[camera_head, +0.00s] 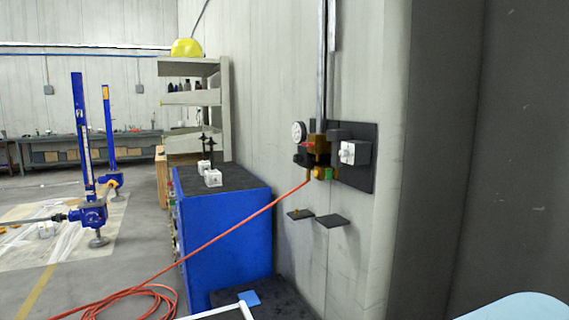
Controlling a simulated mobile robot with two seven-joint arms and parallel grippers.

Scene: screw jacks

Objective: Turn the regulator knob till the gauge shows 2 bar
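A small round white gauge (298,131) is on the wall fitting in the middle of the head view. Its face is turned partly aside and is too small to read. Next to it is a brass regulator body (318,146) with dark parts around it, under a vertical grey pipe. I cannot tell for sure which part is the regulator knob. A grey box with a white knob-like part (348,152) sits to the right on a dark wall plate (363,184).
A red hose (240,226) runs from the fitting to a coil on the floor. Blue screw jacks (84,150) stand further left. A concrete column (435,150) is at right.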

